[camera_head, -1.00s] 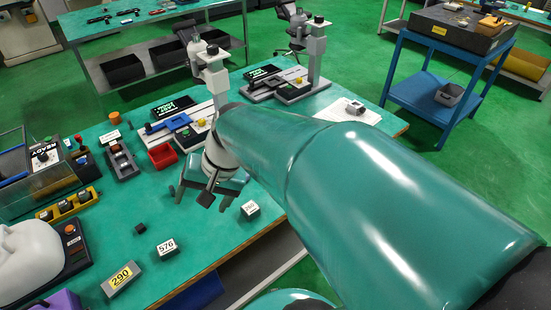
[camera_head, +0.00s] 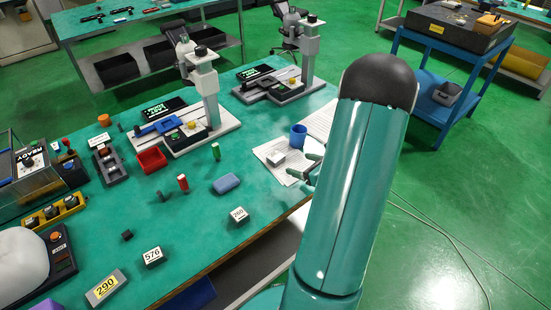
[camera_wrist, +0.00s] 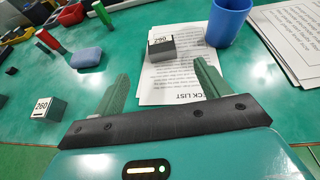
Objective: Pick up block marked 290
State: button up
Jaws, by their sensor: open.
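A small grey block (camera_wrist: 162,50) stands on a printed sheet in the wrist view. Its white label appears to read 290. It also shows as a pale block (camera_head: 275,158) in the head view, its label not readable there. A longer grey block with a yellow label 290 (camera_head: 106,287) lies at the table's near left in the head view. My gripper (camera_wrist: 161,72) is open and empty, its two green fingers spread either side of the line toward the small block, which lies just beyond the tips. In the head view my arm hides most of the gripper.
A blue cup (camera_wrist: 228,20) stands right of the small block, close to it. Blocks marked 260 (camera_wrist: 48,108) and 576 (camera_head: 153,257), a blue rounded piece (camera_head: 226,184), a red cylinder (camera_head: 183,183) and a red bin (camera_head: 151,159) stand further left. The table's front edge runs close by.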

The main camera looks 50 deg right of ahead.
aim_at(274, 155)
jog(key=x, duration=1.3)
jog(key=shift+w+d+f, duration=0.1)
jog(key=shift+w+f, duration=0.15)
jog(key=shift+w, duration=0.05)
jog(key=shift+c, duration=0.3)
jog(key=c, duration=1.4)
jog(key=shift+o, duration=0.2)
jog(key=shift+r, duration=0.2)
